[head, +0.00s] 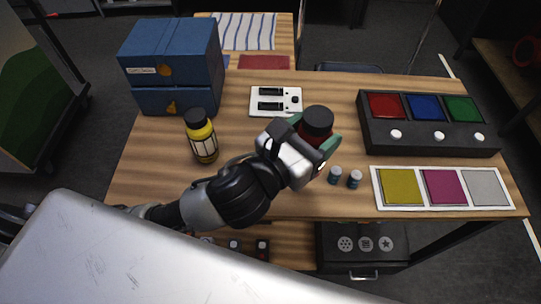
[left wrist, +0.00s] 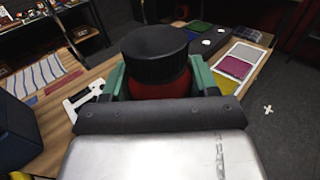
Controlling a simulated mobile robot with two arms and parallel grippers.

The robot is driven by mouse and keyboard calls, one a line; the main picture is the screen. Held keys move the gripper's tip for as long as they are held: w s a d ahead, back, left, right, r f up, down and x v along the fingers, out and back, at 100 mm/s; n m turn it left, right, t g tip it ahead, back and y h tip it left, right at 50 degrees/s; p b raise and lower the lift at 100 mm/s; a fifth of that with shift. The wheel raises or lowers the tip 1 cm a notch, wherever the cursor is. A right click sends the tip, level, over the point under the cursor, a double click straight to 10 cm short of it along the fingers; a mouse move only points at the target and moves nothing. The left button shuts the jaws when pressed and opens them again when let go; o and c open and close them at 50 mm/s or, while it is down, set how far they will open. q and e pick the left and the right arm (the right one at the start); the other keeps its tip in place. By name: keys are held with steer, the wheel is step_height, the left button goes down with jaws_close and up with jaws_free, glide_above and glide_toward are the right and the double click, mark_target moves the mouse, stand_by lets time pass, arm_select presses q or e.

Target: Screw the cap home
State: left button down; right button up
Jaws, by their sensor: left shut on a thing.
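A red bottle (head: 307,139) with a black cap (head: 317,120) stands near the middle of the table. My left gripper (head: 314,144) is shut on the red bottle, its green fingers on both sides of the body below the cap. In the left wrist view the black cap (left wrist: 155,52) sits on top of the red bottle (left wrist: 160,86), above the green fingertips (left wrist: 160,80). I cannot tell how tight the cap is, or whether the bottle's base touches the table. My right gripper is not in view.
A yellow bottle with a black cap (head: 201,137) stands left, before blue boxes (head: 172,62). Two small vials (head: 345,177) stand just right of my gripper. A black button box (head: 425,127), a colour card tray (head: 440,205) and a white device (head: 275,101) lie around.

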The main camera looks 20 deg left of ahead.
arm_select(q)
steer(key=w+a+f, duration=0.6)
steer(key=a+f, duration=0.1)
steer(key=a, duration=0.2)
steer(key=shift+w+a, duration=0.3)
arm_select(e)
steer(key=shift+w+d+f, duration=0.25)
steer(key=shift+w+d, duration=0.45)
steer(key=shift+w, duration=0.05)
arm_select(q)
steer(key=shift+f, duration=0.1)
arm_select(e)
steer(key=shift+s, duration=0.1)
arm_select(q)
steer(key=shift+f+b, duration=0.3)
steer(key=shift+f, duration=1.65)
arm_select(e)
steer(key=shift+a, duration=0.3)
arm_select(q)
steer(key=shift+f, duration=0.1)
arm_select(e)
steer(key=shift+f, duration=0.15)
arm_select(q)
steer(key=c, duration=0.7)
jaws_free()
steer(key=shift+f, duration=0.1)
steer(key=o, duration=0.4)
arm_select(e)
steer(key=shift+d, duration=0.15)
